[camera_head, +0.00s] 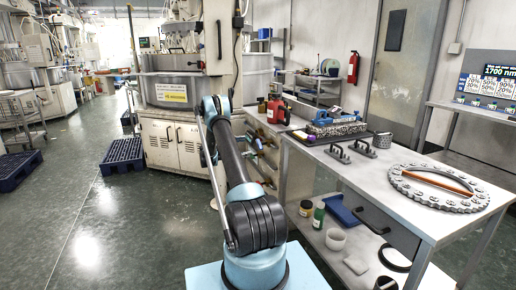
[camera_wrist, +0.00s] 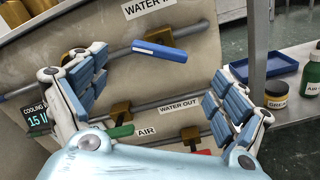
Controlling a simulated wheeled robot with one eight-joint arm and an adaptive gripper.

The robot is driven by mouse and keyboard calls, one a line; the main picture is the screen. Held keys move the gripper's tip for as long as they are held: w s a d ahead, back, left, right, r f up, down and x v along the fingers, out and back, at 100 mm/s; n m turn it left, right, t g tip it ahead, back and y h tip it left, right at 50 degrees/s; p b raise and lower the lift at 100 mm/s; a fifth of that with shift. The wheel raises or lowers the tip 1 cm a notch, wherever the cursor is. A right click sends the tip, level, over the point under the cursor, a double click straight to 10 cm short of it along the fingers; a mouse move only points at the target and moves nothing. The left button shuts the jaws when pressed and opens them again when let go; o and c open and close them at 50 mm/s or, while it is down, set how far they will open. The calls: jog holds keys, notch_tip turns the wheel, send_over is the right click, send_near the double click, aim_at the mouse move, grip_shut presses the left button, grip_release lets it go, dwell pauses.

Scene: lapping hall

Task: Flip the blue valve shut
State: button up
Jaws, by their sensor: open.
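In the wrist view the blue valve handle (camera_wrist: 159,50) is a flat blue bar on a grey pipe under the "WATER IN" label (camera_wrist: 150,8). The bar slants down to the right, at an angle to the pipe. My gripper (camera_wrist: 157,66) is open, with one padded finger on each side of the picture and the blue handle between and beyond the tips. Nothing is between the fingers, and they look apart from the handle. In the head view my arm hides the gripper, and I cannot pick out the blue handle.
Below are a green handle (camera_wrist: 122,131) by the "AIR" label and a red handle (camera_wrist: 202,152). Brass fittings and pipes cross the panel (camera_wrist: 150,75). A workbench (camera_head: 330,170) with a lower shelf stands close at right. Open floor (camera_head: 90,210) lies to the left.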

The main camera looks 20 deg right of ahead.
aim_at(259, 143)
jog(key=d, duration=0.9)
jog(key=shift+w, duration=0.2)
jog(key=c, duration=1.1)
